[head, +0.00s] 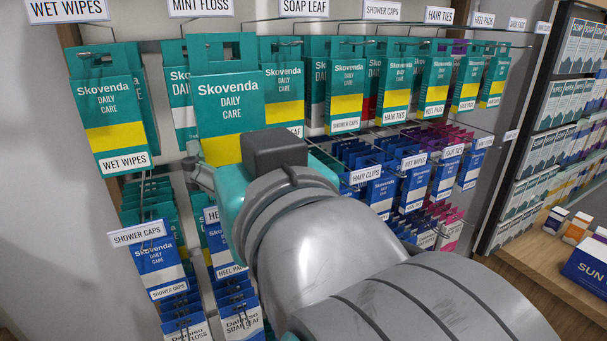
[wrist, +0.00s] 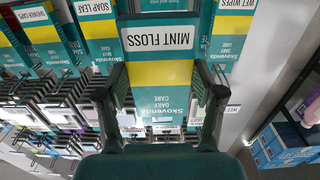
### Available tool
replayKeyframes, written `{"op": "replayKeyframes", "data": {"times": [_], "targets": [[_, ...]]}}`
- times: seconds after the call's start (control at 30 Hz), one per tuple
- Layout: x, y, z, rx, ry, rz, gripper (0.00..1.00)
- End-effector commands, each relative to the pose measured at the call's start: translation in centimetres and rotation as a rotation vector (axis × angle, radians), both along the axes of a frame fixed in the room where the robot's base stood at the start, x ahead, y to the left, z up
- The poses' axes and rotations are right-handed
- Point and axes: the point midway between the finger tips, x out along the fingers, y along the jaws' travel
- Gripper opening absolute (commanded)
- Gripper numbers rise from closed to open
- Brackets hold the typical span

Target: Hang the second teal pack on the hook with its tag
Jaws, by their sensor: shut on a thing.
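A teal pack (head: 230,100) with a yellow band reads "Skovenda Daily Care" and stands nearer to me than the packs around it. My gripper is shut on it. In the wrist view the pack (wrist: 160,100) is upside down between the two fingers of my gripper (wrist: 161,82), and a white MINT FLOSS label (wrist: 160,37) shows at its lower end. In the head view my arm hides the fingers and the pack's lower part. The MINT FLOSS hook tag (head: 200,6) is just above the pack. I cannot tell whether the pack's hole is on the hook.
A WET WIPES pack (head: 113,110) hangs close on the left under its tag (head: 67,10). A SHOWER CAPS pack (head: 346,85) and several other teal packs hang to the right. Blue packs (head: 160,265) hang below. A shelf of boxes (head: 560,130) stands at the right.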

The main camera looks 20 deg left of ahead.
Motion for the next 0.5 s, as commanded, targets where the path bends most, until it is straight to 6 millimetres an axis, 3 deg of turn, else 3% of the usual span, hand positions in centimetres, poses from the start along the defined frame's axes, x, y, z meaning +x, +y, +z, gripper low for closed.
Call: {"op": "replayKeyframes", "data": {"times": [0.17,0.5], "targets": [[-0.8,0.1,0.7,0.008,-0.006,0.013,0.36],[0.2,1.2,0.5,0.007,-0.006,0.013,0.36]]}}
